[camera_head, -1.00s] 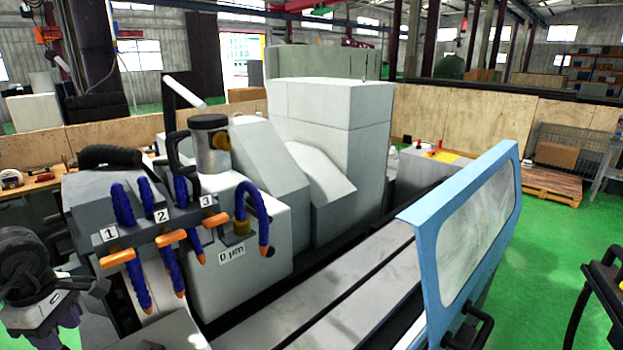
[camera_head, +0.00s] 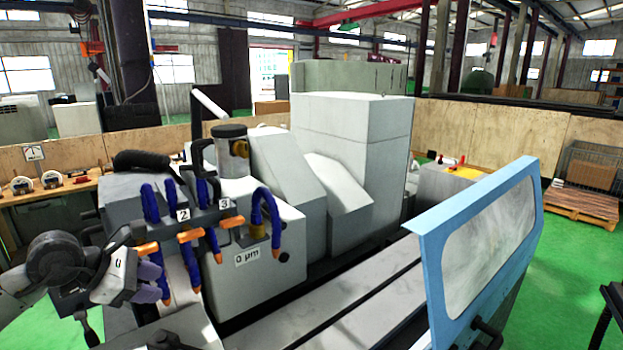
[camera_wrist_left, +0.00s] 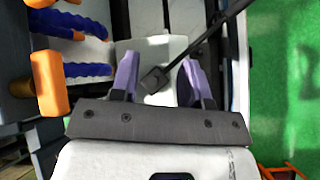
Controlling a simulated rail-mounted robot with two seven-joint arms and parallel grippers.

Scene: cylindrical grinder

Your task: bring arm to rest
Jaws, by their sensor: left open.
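My left gripper (camera_head: 153,281) is at the lower left of the head view, in front of the coolant hoses at the left end of the grinder. Its purple fingers are apart. The left wrist view also shows the two purple fingers (camera_wrist_left: 160,78) spread, with nothing held between them. A dark rod with a square end (camera_wrist_left: 153,80) shows between and beyond the fingers; I cannot tell whether it touches them. The grinder (camera_head: 352,145) is a large grey machine with a blue-framed door (camera_head: 490,235).
Blue hoses with orange valve handles (camera_head: 189,236) are close to my left gripper; they also show in the left wrist view (camera_wrist_left: 75,70). A workbench with gauges (camera_head: 60,187) stands at the far left. Green floor (camera_head: 560,285) is open to the right.

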